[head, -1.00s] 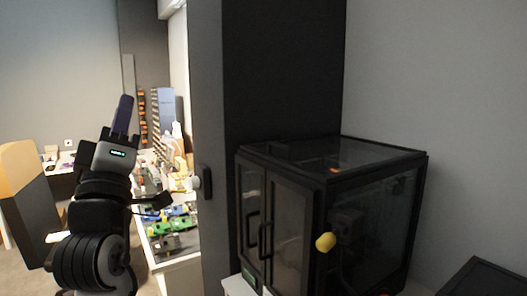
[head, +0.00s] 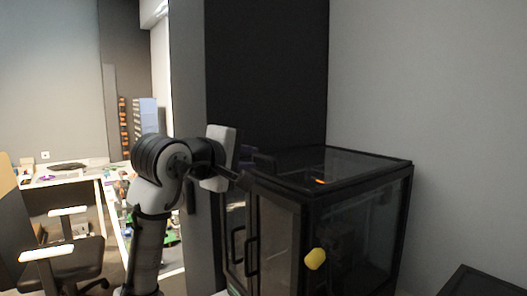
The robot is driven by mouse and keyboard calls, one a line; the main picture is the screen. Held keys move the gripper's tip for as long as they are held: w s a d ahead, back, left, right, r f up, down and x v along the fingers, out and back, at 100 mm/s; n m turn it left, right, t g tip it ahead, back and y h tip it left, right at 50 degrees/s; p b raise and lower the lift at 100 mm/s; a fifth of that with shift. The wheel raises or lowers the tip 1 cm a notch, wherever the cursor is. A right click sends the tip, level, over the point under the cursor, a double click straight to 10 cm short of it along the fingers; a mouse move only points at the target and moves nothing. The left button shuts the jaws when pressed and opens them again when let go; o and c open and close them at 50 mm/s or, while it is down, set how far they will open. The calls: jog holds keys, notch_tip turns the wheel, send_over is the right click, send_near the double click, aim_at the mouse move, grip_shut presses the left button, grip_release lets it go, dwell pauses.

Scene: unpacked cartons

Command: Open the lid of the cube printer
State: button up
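The cube printer (head: 340,228) is a black-framed box with dark glass panels, standing at the right in the head view. Its flat top lid (head: 345,166) lies closed on the frame, with a small orange mark near its middle. Two door panels with dark handles face left.
A dark wall panel (head: 268,85) rises behind the printer. A chair (head: 75,262) and a long worktable (head: 112,215) stand at the left. A dark flat object (head: 485,281) is at the lower right.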

aim_at(263, 157)
jog(key=p+x, duration=0.2)
jog(key=x, duration=0.5)
jog(key=shift+w, duration=0.1)
grip_shut()
